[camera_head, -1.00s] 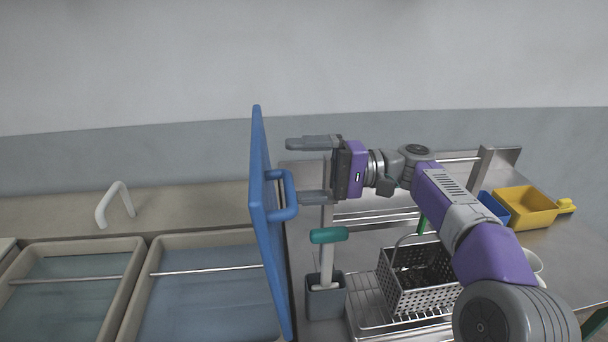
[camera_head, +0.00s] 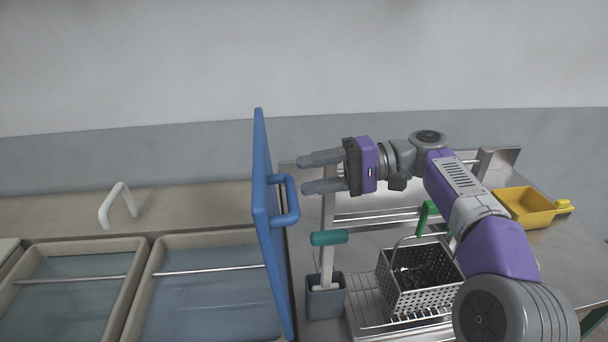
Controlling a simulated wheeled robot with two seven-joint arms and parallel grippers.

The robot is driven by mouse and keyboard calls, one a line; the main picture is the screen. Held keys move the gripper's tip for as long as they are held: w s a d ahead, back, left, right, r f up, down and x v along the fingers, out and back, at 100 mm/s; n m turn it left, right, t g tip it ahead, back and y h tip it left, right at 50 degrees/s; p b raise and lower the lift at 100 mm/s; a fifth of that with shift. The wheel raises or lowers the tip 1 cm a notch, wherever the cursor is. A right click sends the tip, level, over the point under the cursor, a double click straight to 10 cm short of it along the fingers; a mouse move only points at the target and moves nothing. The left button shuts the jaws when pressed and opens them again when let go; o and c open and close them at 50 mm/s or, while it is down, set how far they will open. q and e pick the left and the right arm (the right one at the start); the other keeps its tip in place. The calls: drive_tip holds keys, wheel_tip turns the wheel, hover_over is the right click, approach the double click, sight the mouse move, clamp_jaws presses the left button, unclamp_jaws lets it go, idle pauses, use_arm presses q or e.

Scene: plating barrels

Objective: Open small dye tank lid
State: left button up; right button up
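The blue lid (camera_head: 266,215) stands upright, swung open at the right side of a small tank (camera_head: 205,292) with bluish liquid. Its blue handle (camera_head: 290,202) sticks out to the right. My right gripper (camera_head: 305,175) is just right of the handle, apart from it, with its two fingers parted and nothing between them. My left gripper is not in view.
A second tank (camera_head: 68,298) is at the left, with a white handle (camera_head: 118,204) behind. On the right are a grey holder (camera_head: 325,299) with a green-handled tool (camera_head: 328,238), a perforated metal basket (camera_head: 418,280) and a yellow scoop (camera_head: 526,206). A grey wall rises behind.

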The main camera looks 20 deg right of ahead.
drive_tip(key=s+d+f+p, duration=0.1)
drive_tip(key=s+d, duration=0.1)
drive_tip(key=d, duration=0.4)
drive_tip(key=shift+d+f+p, duration=0.15)
drive_tip(key=shift+p, duration=0.2)
idle(0.5)
idle(0.4)
